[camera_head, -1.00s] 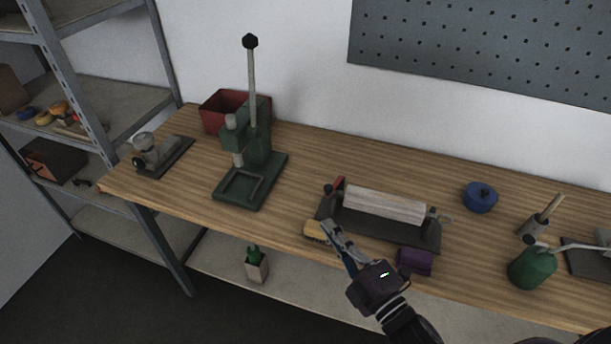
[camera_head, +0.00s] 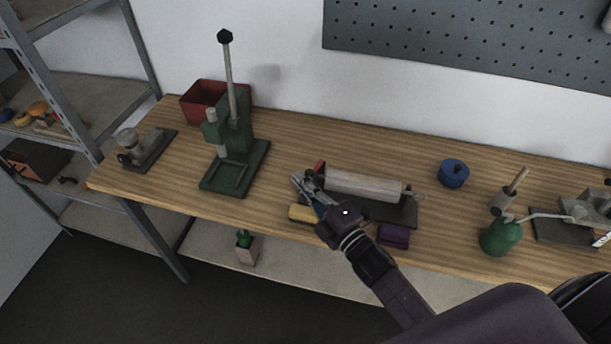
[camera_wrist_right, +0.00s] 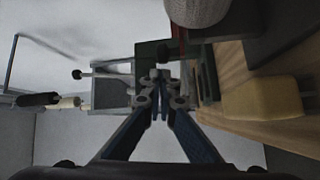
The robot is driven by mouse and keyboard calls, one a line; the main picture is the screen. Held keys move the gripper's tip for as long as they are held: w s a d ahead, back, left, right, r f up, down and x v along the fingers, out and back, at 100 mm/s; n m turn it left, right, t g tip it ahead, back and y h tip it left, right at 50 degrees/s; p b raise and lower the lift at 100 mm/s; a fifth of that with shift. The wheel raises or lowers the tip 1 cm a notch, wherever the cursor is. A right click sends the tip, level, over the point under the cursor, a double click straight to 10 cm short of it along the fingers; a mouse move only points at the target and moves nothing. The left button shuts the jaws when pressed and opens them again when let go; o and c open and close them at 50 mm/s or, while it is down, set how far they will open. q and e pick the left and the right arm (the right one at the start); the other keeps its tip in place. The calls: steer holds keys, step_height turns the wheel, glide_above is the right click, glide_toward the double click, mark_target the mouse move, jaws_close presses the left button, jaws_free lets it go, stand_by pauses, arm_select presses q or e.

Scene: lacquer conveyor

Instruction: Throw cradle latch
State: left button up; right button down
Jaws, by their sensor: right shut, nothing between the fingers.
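My right gripper (camera_head: 298,178) is shut and empty, just left of the latch and the cradle's left end. I cannot tell whether it touches the latch. In the right wrist view the fingers (camera_wrist_right: 160,82) meet at the tips, and the roller (camera_wrist_right: 196,10) is at the top. My left gripper is out of view.
A yellow block (camera_head: 301,214) lies under my right gripper, and a purple block (camera_head: 393,235) is at the front edge. A green press (camera_head: 235,165) stands to the left. A blue pot (camera_head: 453,173) and a green can (camera_head: 501,238) are to the right.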

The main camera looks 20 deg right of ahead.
steer(key=shift+d+f, duration=0.15)
steer(key=shift+d, duration=0.3)
steer(key=shift+d, duration=0.1)
steer(key=shift+s+d+n+g+y, duration=0.4)
steer(key=shift+s+d+n+y, duration=0.4)
steer(key=shift+d+y, duration=0.3)
steer(key=shift+a, duration=0.1)
